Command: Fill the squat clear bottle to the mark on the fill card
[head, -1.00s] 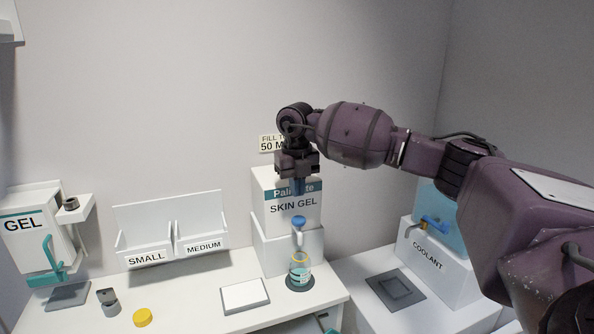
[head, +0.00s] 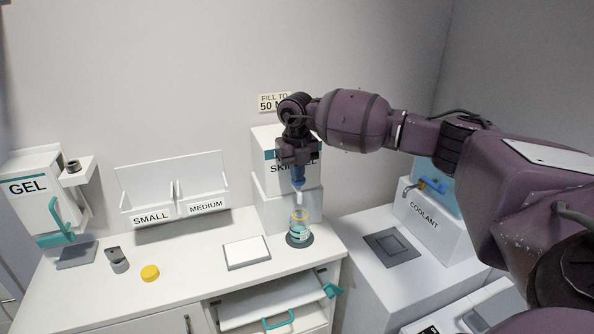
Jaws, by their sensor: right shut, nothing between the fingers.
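The squat clear bottle (head: 300,233) stands upright on a dark round pad on the counter. It has a yellow neck ring and teal at its lower part; I cannot read its exact level. Above its mouth is the white spout (head: 299,198) of the skin gel dispenser (head: 272,142). My right gripper (head: 298,176) is shut and empty, pointing down at the dispenser's blue pump head, seemingly touching it. The gripper partly hides the dispenser label. The fill card (head: 273,102) on the wall reads "FILL TO 50 M", its end hidden by my arm. My left gripper is out of view.
A yellow cap (head: 150,272) and a small grey part (head: 118,260) lie on the counter. A white pad (head: 247,252), small and medium bins (head: 177,206), and a gel dispenser (head: 36,193) stand left. The coolant unit (head: 432,222) is right. An open drawer (head: 280,300) juts out below.

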